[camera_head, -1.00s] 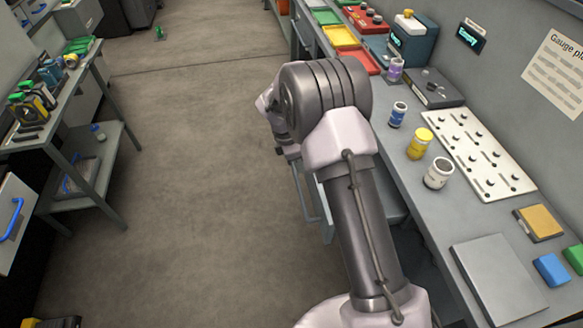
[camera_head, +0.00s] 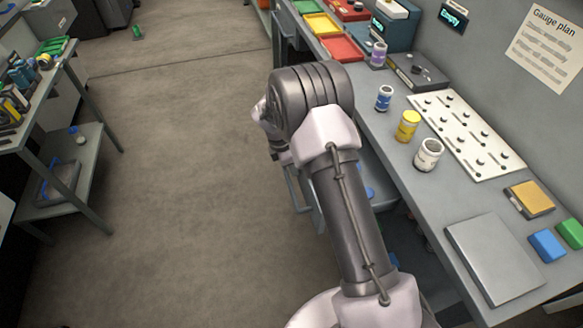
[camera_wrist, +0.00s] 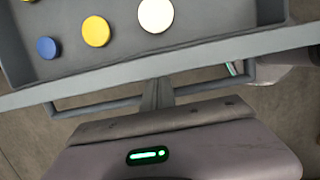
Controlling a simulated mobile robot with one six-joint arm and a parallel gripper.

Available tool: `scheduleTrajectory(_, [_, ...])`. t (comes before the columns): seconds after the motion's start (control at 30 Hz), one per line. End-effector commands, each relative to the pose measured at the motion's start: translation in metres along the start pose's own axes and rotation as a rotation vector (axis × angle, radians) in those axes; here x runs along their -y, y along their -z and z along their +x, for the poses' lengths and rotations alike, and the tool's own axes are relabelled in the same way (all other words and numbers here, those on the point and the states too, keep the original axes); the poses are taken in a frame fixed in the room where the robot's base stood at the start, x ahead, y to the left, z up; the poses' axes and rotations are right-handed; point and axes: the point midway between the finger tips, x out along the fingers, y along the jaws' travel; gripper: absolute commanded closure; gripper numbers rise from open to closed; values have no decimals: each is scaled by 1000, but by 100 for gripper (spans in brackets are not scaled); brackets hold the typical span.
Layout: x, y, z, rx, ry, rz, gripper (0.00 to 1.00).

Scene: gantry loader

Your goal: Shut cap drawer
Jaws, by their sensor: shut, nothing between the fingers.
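The cap drawer (camera_wrist: 283,41) stands open in the wrist view, with its front panel running across the picture. Inside it lie a blue cap (camera_wrist: 48,47), a yellow cap (camera_wrist: 96,31) and a white cap (camera_wrist: 155,15). Its bar handle (camera_wrist: 100,107) runs along the outside of the front. My gripper (camera_wrist: 157,92) is shut and empty, with its fingertips at the handle and close to the drawer front; whether they touch is unclear. In the head view the drawer's handle (camera_head: 292,188) juts out below the bench, and my arm hides most of the drawer.
The bench (camera_head: 400,200) on the right carries a blue jar (camera_head: 384,98), a yellow jar (camera_head: 408,126), a white jar (camera_head: 429,154) and a pegged white board (camera_head: 465,135). A shelf cart (camera_head: 75,160) stands left. The floor (camera_head: 190,180) between is clear.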

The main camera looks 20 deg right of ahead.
Motion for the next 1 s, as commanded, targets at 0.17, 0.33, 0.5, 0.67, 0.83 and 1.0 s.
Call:
scheduleTrajectory(0.17, [1, -25, 3, 1, 2, 3, 100])
scheduleTrajectory(0.33, [1, -65, 12, 1, 3, 4, 100])
scheduleTrajectory(0.5, [1, -111, 24, 0, 2, 4, 100])
scheduleTrajectory(0.67, [1, -150, 35, 1, 1, 4, 100])
scheduleTrajectory(0.83, [1, -185, 45, 0, 0, 4, 100])
scheduleTrajectory(1.0, [0, -211, 52, 0, 0, 2, 100])
